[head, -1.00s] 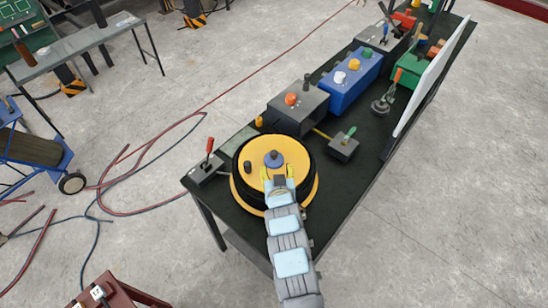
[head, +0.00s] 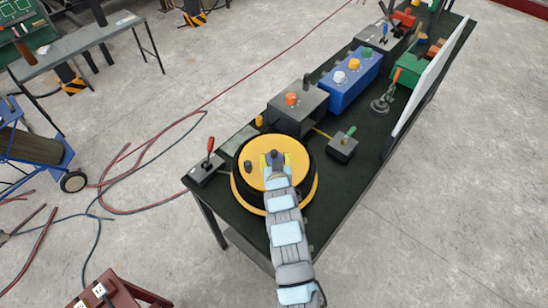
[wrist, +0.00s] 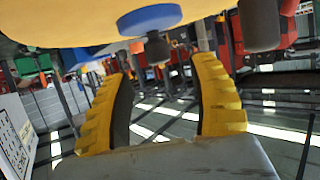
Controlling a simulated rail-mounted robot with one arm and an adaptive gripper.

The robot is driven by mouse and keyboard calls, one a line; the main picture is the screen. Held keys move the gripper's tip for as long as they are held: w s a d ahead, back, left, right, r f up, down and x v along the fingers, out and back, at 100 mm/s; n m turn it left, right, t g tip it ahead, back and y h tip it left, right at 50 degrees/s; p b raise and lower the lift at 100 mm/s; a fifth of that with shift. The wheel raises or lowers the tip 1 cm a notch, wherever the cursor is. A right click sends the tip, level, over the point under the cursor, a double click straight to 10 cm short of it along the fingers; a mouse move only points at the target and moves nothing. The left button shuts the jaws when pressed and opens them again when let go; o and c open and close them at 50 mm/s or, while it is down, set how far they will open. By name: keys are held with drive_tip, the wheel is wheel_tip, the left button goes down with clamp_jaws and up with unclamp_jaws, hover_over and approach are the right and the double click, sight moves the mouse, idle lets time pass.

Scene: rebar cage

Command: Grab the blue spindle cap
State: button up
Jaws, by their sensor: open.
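The blue spindle cap (wrist: 150,20) is a round blue disc with a dark knob standing out from its middle. It sits at the centre of a yellow round drum top (head: 252,183), which hangs inverted along the top of the wrist view. In the head view my gripper (head: 276,160) is over the cap and hides most of it. In the wrist view my gripper's two yellow ribbed fingers (wrist: 165,75) are spread wide and empty. The cap's knob lies just beyond the fingertips, between their lines, with a visible gap.
A second dark knob (head: 248,166) stands on the drum top, left of the cap. A red-handled lever box (head: 206,168) is at the left. A grey box with an orange knob (head: 298,105) and a green-handled switch box (head: 343,145) stand behind the drum on the dark bench.

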sight(274, 153)
drive_tip(key=shift+p+x, duration=0.45)
drive_tip(key=shift+x, duration=1.15)
drive_tip(key=shift+w+f, duration=0.1)
drive_tip(key=shift+w, duration=0.4)
drive_tip(key=shift+w+f, duration=0.15)
drive_tip(key=shift+f, duration=0.05)
drive_tip(key=shift+c, duration=0.3)
clamp_jaws()
